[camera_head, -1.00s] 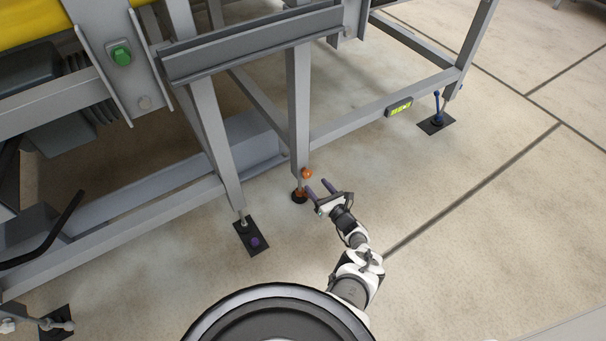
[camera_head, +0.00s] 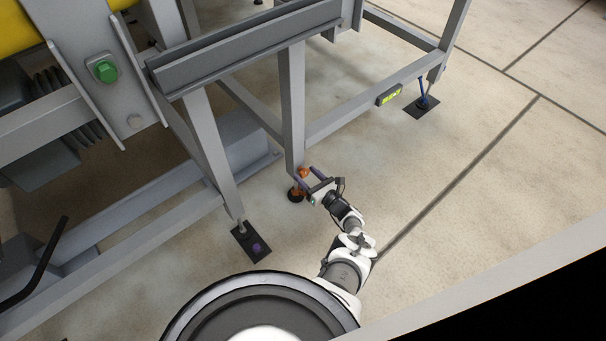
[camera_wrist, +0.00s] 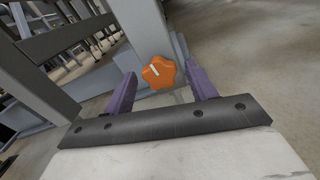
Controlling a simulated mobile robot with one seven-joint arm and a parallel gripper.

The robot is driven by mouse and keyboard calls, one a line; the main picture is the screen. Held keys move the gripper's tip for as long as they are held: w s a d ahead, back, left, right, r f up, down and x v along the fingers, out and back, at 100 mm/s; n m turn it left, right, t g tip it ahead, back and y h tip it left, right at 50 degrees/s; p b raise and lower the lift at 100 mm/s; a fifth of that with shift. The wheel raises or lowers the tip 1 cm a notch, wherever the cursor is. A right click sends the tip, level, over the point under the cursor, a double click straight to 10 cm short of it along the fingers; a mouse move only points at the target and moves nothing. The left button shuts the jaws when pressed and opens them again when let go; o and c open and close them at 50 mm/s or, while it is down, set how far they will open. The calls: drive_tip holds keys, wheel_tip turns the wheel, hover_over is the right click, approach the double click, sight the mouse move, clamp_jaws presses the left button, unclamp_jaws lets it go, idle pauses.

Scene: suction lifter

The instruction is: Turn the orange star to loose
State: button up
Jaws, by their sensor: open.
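The orange star (camera_wrist: 159,72) is a lobed knob with a white mark on its face, on the lower part of a grey frame leg. In the wrist view it lies between the two purple fingers of my gripper (camera_wrist: 163,88), with a gap on each side. My gripper is open and does not visibly touch it. In the head view the star (camera_head: 303,172) shows at the foot of the middle leg, with my gripper (camera_head: 304,178) right at it and partly covering it. Whether the star sits fully between the fingertips in depth is hard to tell.
The grey leg (camera_head: 291,110) stands on a dark round foot (camera_head: 296,195). Another leg to the left stands on a black plate with a purple knob (camera_head: 257,248). A blue lever (camera_head: 422,90) and a lit display (camera_head: 390,94) are at the right. The floor to the right is clear.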

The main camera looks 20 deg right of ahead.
idle(0.3)
drive_tip(key=c, duration=1)
drive_tip(key=shift+n, duration=0.3)
drive_tip(key=shift+w+d+r+n, duration=0.1)
drive_tip(key=shift+n, duration=7.55)
drive_tip(key=shift+w+r+n, duration=0.1)
drive_tip(key=shift+n, duration=7.55)
